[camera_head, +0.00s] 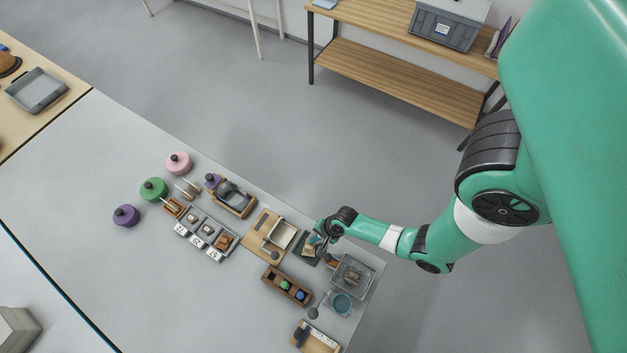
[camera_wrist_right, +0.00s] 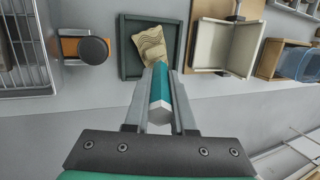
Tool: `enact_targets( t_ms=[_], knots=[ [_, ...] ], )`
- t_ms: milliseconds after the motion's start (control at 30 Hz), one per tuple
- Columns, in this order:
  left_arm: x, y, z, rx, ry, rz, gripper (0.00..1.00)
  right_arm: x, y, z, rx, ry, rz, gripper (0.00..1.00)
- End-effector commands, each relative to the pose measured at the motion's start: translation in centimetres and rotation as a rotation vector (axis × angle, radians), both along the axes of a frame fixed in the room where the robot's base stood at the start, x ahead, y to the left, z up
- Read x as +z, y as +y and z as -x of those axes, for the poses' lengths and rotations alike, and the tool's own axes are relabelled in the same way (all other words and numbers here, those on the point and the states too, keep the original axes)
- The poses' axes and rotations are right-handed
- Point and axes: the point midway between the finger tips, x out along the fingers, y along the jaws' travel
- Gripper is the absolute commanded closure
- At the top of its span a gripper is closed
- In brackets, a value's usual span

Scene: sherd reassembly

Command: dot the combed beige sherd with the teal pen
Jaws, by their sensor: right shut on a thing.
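My right gripper (camera_head: 322,243) is shut on the teal pen; the fingers (camera_wrist_right: 160,85) clasp the pen (camera_wrist_right: 158,92) in the right wrist view. The combed beige sherd (camera_wrist_right: 150,42) lies in a dark green square tray (camera_wrist_right: 130,50), with wavy lines on its face. The pen's far end points at the sherd's lower edge. The pen's tip is hidden, so I cannot tell whether it touches. In the head view the gripper is over the tray (camera_head: 305,259) and partly covers the sherd. My left gripper is not in view.
Numbered trays (camera_head: 205,237) lie to the left. The table's left part is clear.

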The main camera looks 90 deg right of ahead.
Motion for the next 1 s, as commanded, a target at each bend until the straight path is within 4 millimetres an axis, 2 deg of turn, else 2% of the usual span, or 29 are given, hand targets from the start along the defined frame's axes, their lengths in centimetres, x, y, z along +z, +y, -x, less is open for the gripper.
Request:
enact_targets(
  t_ms=[1000],
  knots=[
    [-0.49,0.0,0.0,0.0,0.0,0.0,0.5,-0.75,0.0,0.0,0.0,0.0,0.0,1.0]
  ],
)
